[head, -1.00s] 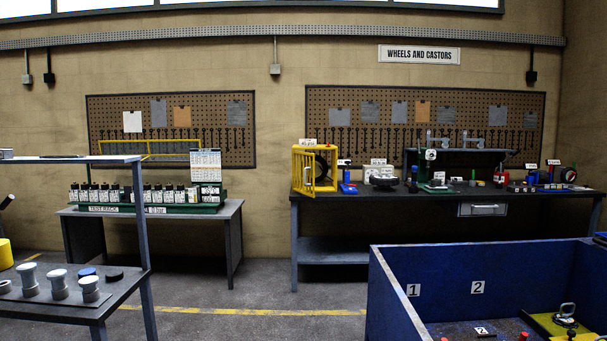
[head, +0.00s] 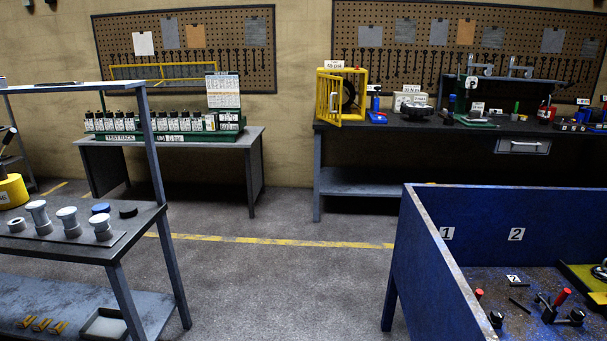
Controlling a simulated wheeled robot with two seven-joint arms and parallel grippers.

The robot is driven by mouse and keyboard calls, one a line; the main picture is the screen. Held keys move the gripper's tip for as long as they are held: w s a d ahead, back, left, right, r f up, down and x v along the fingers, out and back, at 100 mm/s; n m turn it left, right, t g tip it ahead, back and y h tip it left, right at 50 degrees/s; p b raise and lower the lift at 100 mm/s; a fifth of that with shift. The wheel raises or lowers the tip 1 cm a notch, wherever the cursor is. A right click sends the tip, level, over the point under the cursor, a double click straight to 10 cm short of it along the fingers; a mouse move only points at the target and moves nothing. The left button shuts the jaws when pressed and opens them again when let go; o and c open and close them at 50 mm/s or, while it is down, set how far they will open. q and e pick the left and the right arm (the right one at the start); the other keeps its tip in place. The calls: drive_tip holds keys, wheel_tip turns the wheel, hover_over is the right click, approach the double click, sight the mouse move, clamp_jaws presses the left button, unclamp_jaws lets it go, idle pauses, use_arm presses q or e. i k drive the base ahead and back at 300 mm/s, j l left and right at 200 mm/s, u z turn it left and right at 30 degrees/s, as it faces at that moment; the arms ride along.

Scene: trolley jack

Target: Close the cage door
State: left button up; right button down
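A yellow cage (head: 345,92) stands at the left end of the dark workbench at the back right in the head view. A dark wheel (head: 348,93) sits inside it, and a white label is on top. Its barred yellow door (head: 328,97) is on the front left side and appears to stand open, swung out toward me. Neither of my grippers is in view, so I cannot see whether they hold anything.
A blue-walled bin (head: 420,240) stands at the near right. A metal shelf table (head: 85,248) with grey spools is at the near left. Another bench (head: 190,150) with a green test rack is behind. The floor (head: 270,290) between them is clear.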

sight(331, 96)
drive_tip(key=i, duration=2.3)
drive_tip(key=i+j, duration=0.15)
drive_tip(key=i, duration=2.15)
drive_tip(key=l+z, duration=0.05)
drive_tip(key=l, duration=0.1)
